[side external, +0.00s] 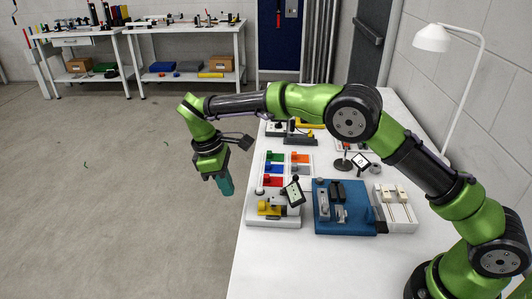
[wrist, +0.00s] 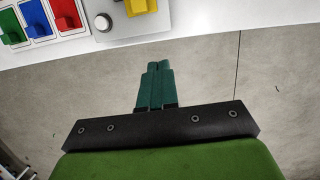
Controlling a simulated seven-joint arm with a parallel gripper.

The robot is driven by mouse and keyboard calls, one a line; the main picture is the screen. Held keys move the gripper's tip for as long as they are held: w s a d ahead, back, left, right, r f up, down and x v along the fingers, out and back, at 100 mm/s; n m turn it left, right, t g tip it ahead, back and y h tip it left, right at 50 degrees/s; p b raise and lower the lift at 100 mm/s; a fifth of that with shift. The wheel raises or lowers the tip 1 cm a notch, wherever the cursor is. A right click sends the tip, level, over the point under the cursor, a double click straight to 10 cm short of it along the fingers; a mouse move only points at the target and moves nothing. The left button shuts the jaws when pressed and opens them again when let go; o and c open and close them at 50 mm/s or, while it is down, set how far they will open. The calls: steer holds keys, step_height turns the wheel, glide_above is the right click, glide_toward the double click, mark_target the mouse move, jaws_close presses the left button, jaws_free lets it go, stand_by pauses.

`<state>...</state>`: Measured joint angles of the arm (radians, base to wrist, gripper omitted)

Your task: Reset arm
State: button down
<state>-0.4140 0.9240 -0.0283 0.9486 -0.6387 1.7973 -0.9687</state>
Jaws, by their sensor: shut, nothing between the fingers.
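My green arm reaches leftward over the white table (side external: 262,262) in the side external view. My gripper (side external: 228,190) hangs past the table's left edge, over the grey floor, with its teal fingers pointing down. In the wrist view, the gripper (wrist: 154,66) shows both teal fingers side by side and shut, with nothing between them. The fingers touch nothing.
On the table are coloured bins (side external: 273,168), a grey-white fixture with a yellow part (side external: 268,210), a blue fixture (side external: 352,224), a white tray (side external: 402,222) and a white lamp (side external: 432,38). Workbenches (side external: 185,27) stand far back.

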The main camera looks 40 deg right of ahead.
steer(key=s+d+r+m+t+y, duration=0.35)
steer(key=s+d+r+m, duration=0.5)
steer(key=s+r, duration=0.3)
steer(key=s+d+r+m+t, duration=0.2)
steer(key=s+d, duration=0.1)
steer(key=s, duration=0.4)
steer(key=s+d+r+m+t, duration=0.2)
steer(key=s+d+m+t, duration=0.1)
steer(key=s, duration=0.4)
steer(key=shift+d+t, duration=0.35)
steer(key=shift+d, duration=0.1)
steer(key=shift+d+f+y, duration=0.1)
steer(key=shift+f+y, duration=0.05)
steer(key=shift+y, duration=0.1)
